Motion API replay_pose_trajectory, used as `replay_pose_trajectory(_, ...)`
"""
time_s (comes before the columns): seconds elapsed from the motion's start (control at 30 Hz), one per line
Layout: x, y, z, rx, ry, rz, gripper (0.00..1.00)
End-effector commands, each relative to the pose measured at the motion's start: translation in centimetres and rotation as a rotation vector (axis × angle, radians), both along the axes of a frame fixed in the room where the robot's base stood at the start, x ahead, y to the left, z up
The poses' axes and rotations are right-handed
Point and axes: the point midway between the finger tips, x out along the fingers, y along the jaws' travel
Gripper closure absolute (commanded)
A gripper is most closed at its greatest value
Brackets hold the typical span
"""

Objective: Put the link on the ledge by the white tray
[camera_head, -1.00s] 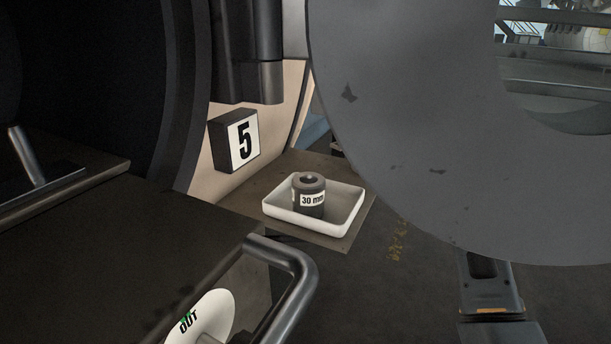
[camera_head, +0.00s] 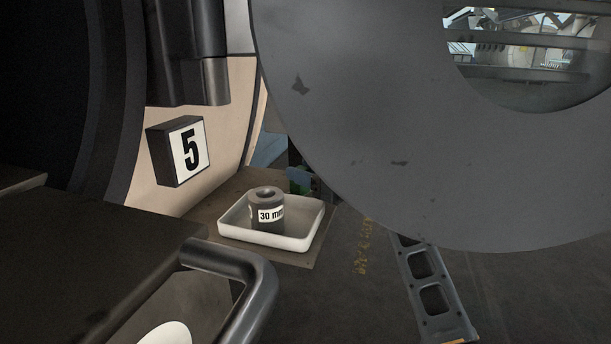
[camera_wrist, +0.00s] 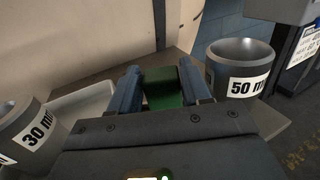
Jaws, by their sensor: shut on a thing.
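The white tray (camera_head: 308,228) sits on the brown ledge (camera_head: 195,215) in the head view, with a dark "30 mm" cylinder (camera_head: 266,213) in it. My gripper (camera_wrist: 161,84) is shut on a green link (camera_wrist: 163,92) in the wrist view. The tray (camera_wrist: 92,102) is left of my fingers there, and the ledge (camera_wrist: 268,122) shows to the right. In the head view my gripper (camera_head: 299,181) and a bit of green show just behind the tray, partly covered by the big grey disc. I cannot tell whether the link touches the ledge.
A grey "50 mm" cylinder (camera_wrist: 238,70) stands close right of my fingers. The large grey disc (camera_head: 380,110) blocks much of the head view. A "5" sign block (camera_head: 178,152) is above the ledge, and a bent dark handle (camera_head: 262,280) is in front.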

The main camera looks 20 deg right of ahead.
Motion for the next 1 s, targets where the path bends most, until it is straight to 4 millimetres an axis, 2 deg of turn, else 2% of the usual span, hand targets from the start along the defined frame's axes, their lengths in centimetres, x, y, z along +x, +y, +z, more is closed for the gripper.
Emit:
replay_pose_trajectory(0.27, 0.0, 0.0, 0.0, 0.001, -0.001, 0.0, 0.86)
replay_pose_trajectory(0.3, 0.0, 0.0, -0.1, 0.001, -0.001, 0.0, 0.52)
replay_pose_trajectory(0.57, 0.0, 0.0, -0.1, 0.001, -0.001, 0.0, 0.27)
replay_pose_trajectory(0.87, 0.0, 0.0, 0.3, 0.0, -0.001, 0.0, 0.27)
replay_pose_trajectory(1.0, -1.4, -0.9, 0.2, 0.002, 0.0, -0.002, 0.27)
